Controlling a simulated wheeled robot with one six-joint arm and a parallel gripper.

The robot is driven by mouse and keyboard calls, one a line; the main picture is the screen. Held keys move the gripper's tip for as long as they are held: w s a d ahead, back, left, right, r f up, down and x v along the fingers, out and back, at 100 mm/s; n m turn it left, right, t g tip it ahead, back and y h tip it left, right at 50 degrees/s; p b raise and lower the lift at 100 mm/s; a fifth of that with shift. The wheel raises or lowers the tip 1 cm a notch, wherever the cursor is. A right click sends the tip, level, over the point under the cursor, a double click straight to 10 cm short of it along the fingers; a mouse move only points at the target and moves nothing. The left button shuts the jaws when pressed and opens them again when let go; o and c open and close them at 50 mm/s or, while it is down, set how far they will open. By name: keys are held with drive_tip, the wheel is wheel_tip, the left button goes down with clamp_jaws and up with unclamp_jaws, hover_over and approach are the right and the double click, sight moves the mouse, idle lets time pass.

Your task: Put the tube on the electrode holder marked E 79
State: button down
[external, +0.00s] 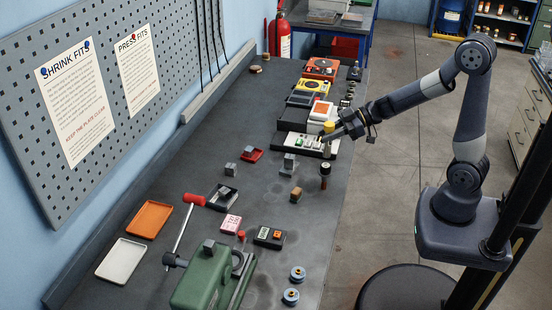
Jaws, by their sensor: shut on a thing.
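My gripper (340,131) is at the far right part of the bench, low over the right end of a pale rack (298,144) with small green and white pieces. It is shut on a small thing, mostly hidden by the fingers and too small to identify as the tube. A small yellow piece (328,127) shows right beside the fingertips; I cannot tell whether it is held. No marking E 79 is legible, so I cannot tell which piece is that electrode holder.
A dark-topped upright piece (325,169) stands just in front of the rack. Metal blocks (289,161) and a brown block (296,194) are nearer. A green machine (203,278), an orange tray (153,219) and a white tray (121,260) occupy the near end.

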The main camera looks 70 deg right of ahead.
sight(328, 143)
drive_tip(key=shift+f+b, duration=0.4)
drive_tip(key=shift+f, duration=1.4)
drive_tip(key=shift+f, duration=0.2)
drive_tip(key=c, duration=1.2)
unclamp_jaws()
drive_tip(key=shift+o, duration=0.2)
drive_tip(key=shift+r, duration=0.3)
drive_tip(key=p+v, duration=0.1)
drive_tip(key=v, duration=1.1)
drive_tip(key=shift+f, duration=0.1)
